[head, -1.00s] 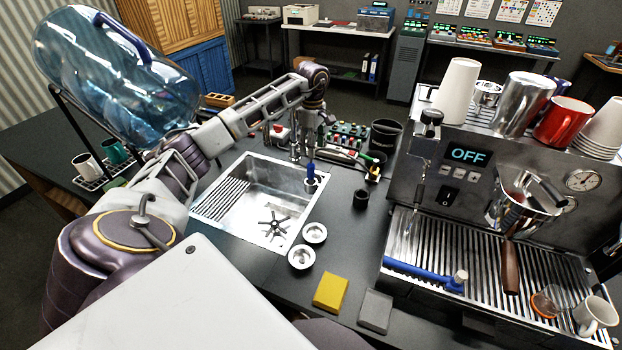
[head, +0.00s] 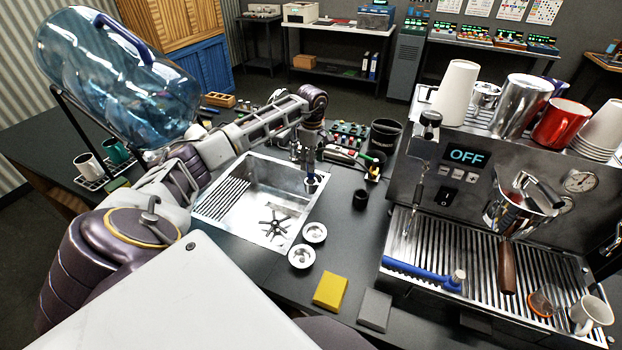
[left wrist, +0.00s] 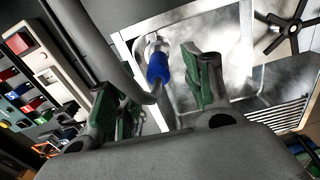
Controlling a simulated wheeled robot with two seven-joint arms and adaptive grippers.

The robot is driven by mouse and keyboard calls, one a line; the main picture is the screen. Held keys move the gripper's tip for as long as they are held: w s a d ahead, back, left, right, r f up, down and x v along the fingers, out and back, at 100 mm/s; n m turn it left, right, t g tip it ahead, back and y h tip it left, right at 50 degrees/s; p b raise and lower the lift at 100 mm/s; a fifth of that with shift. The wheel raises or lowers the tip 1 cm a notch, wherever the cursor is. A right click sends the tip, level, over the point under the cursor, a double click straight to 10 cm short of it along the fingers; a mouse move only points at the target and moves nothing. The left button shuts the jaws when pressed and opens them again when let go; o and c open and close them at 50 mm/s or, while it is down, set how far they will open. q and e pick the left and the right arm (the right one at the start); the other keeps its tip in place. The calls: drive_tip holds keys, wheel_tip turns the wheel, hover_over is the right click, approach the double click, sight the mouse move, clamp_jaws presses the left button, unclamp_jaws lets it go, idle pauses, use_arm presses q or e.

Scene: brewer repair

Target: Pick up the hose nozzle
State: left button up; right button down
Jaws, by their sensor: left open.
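The hose nozzle, with a blue grip (head: 311,180), stands at the right rim of the steel sink (head: 238,180), near the sink's far right corner. In the left wrist view the blue nozzle (left wrist: 159,68) shows between my fingers, with a metal end beyond it. My left gripper (head: 307,163) is over the sink's right edge, right at the nozzle. Its green-padded fingers (left wrist: 155,82) are spread, one to each side of the nozzle, with gaps visible. I cannot tell whether either finger touches it. My right gripper is not in view.
The espresso machine (head: 455,205) stands to the right, with a blue-handled tool (head: 420,272) on its tray. Two small metal cups (head: 302,256), a yellow block (head: 330,291) and a grey block (head: 375,309) lie in front. A black cup (head: 360,199) stands right of the nozzle.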

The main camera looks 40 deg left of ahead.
sight(311, 177)
use_arm(q)
drive_tip(key=shift+f, duration=0.15)
drive_tip(key=shift+a+f+p, duration=0.2)
drive_tip(key=shift+f+p, duration=0.35)
drive_tip(key=shift+f, duration=0.4)
drive_tip(key=shift+w+a+f+p, duration=0.15)
drive_tip(key=shift+f+p, duration=0.2)
drive_tip(key=shift+f, duration=1.15)
drive_tip(key=shift+c, duration=1.3)
clamp_jaws()
